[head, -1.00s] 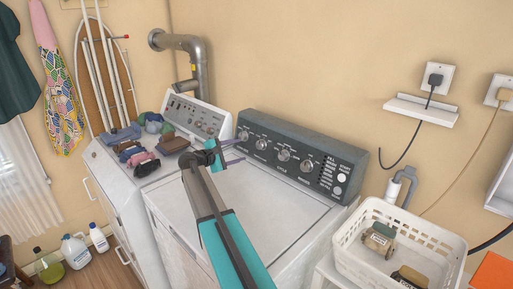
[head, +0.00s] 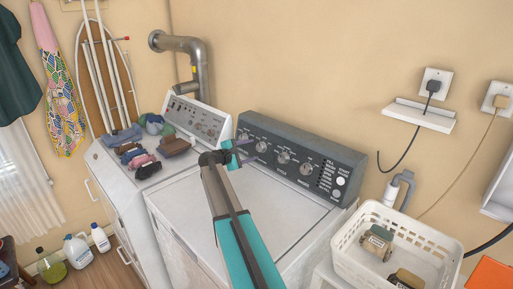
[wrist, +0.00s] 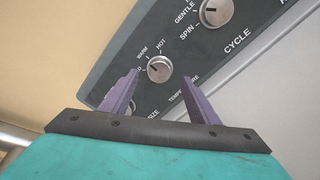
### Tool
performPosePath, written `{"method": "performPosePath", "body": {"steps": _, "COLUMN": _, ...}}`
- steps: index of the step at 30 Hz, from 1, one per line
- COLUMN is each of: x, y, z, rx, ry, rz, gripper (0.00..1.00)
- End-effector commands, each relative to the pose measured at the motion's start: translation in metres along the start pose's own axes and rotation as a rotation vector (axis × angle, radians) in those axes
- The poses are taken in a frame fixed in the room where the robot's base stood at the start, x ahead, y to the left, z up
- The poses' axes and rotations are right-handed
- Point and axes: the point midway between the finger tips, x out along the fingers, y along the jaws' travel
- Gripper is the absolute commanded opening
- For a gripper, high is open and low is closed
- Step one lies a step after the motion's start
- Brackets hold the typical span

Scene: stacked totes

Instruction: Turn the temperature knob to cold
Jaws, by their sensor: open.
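The temperature knob (wrist: 160,69) is a small round silver dial on the washer's dark control panel (wrist: 208,52). WARM and HOT show beside it; the cold label is mostly hidden by a finger. A dark pointer line shows on its face, on the WARM side. The knob also shows in the head view (head: 262,147). My gripper (wrist: 160,82) is open, its purple fingers on either side of the knob in the wrist view. In the head view my gripper (head: 251,150) is close in front of the panel. I cannot tell whether the fingers touch the knob.
The cycle knob (wrist: 215,11) is to the right of the temperature knob. The white washer lid (head: 190,205) lies below my arm. A white basket (head: 345,252) stands at right.

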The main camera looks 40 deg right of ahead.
Motion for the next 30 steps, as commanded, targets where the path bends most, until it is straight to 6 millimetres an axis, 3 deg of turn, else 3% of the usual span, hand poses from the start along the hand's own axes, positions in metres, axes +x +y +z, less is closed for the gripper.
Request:
{"method": "performPosePath", "body": {"steps": 10, "x": 0.043, "y": 0.002, "z": 0.0, "rx": 0.0, "ry": 0.0, "rz": 0.0, "gripper": 0.55}}
{"method": "performPosePath", "body": {"steps": 24, "x": 0.051, "y": 0.0, "z": -0.001, "rx": 0.0, "ry": 0.001, "rz": 0.001, "gripper": 0.55}}
{"method": "performPosePath", "body": {"steps": 30, "x": 0.05, "y": 0.0, "z": -0.001, "rx": 0.0, "ry": 0.001, "rz": 0.001, "gripper": 0.21}}
